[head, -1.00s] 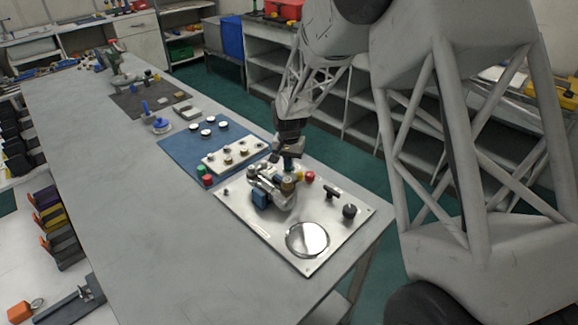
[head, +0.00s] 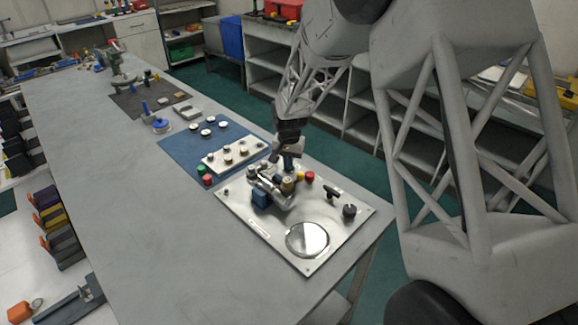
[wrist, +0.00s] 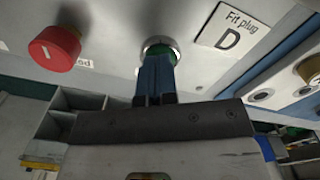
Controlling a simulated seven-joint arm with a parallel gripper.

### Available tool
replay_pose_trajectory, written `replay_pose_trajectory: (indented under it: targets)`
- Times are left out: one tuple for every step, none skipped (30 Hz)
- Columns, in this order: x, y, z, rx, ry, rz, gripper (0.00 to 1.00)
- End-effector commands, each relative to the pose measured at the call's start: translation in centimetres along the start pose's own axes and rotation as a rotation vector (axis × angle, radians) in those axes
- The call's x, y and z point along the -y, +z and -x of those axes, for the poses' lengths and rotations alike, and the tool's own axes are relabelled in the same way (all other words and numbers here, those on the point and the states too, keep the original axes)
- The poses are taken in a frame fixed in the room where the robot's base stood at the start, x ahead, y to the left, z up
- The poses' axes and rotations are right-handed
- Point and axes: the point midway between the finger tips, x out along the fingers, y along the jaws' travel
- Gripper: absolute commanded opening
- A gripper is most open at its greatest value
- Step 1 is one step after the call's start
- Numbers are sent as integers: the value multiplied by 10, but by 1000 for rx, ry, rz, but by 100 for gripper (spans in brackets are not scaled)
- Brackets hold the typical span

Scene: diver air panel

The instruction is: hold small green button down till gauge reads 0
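The metal panel (head: 255,225) lies on the near end of the bench. My gripper (head: 287,166) is over its far part, pointing down. In the wrist view its two blue fingers (wrist: 156,66) are together, with their tips at the small green button (wrist: 160,48) in a metal ring. The tips cover part of the button and appear to touch it; how far it is pressed I cannot tell. The round gauge (head: 307,240) is near the panel's front edge; its reading is not legible.
A red mushroom button (wrist: 54,48) stands left of the fingers in the wrist view. A label "Fit plug D" (wrist: 232,26) is to the right. A black T-handle (head: 331,192) and a black knob (head: 349,211) stand on the panel. Metal fittings (head: 272,190) crowd beside my gripper.

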Motion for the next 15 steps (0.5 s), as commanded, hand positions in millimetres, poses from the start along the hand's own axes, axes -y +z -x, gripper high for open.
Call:
replay_pose_trajectory:
  targets:
    - [0,0,1,0,0,0,0]
    - [0,0,2,0,0,0,0]
    - [0,0,3,0,0,0,0]
    - [0,0,4,0,0,0,0]
    - [0,0,5,0,0,0,0]
    - [0,0,7,0,0,0,0]
    - [0,0,8,0,0,0,0]
    - [0,0,10,0,0,0,0]
    - [0,0,12,0,0,0,0]
    - [0,0,13,0,0,0,0]
    - [0,0,15,0,0,0,0]
    - [0,0,16,0,0,0,0]
    - [0,0,18,0,0,0,0]
    - [0,0,20,0,0,0,0]
    - [0,0,22,0,0,0,0]
